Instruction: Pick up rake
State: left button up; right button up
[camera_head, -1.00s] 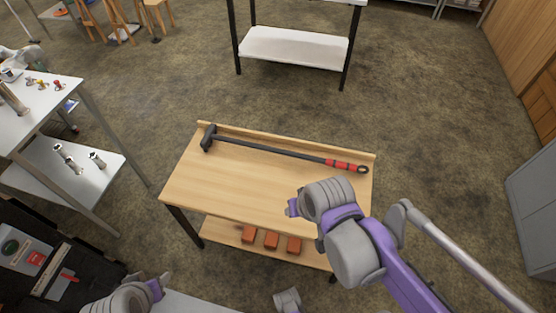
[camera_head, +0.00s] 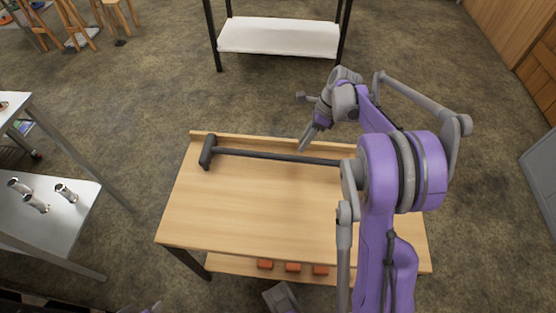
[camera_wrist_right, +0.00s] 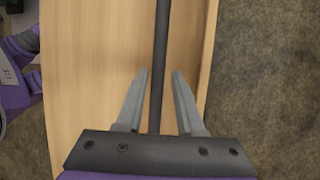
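The rake (camera_head: 270,156) lies along the back of the wooden table, its dark head (camera_head: 208,151) at the left end. Its red grip end is hidden behind my right arm in the head view. My right gripper (camera_head: 304,146) is over the dark shaft, fingers pointing down. In the right wrist view the shaft (camera_wrist_right: 160,60) runs between the two spread fingers (camera_wrist_right: 159,75), with a gap on each side. Whether the fingertips reach down beside the shaft is hard to tell. Only a small piece of my left arm shows at the bottom edge, and its gripper is out of view.
The wooden table (camera_head: 240,210) has a raised back edge (camera_head: 250,139) close behind the rake. Its top in front of the rake is clear. Several orange blocks (camera_head: 293,267) rest on its lower shelf. A metal table (camera_head: 75,225) with metal cylinders stands at the left.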

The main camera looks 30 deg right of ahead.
aim_at(293, 156)
jog(key=b+x, duration=0.2)
jog(key=x, duration=0.7)
jog(key=shift+w+a+r, duration=0.1)
jog(key=shift+r, duration=0.05)
grip_shut()
dwell(1.1)
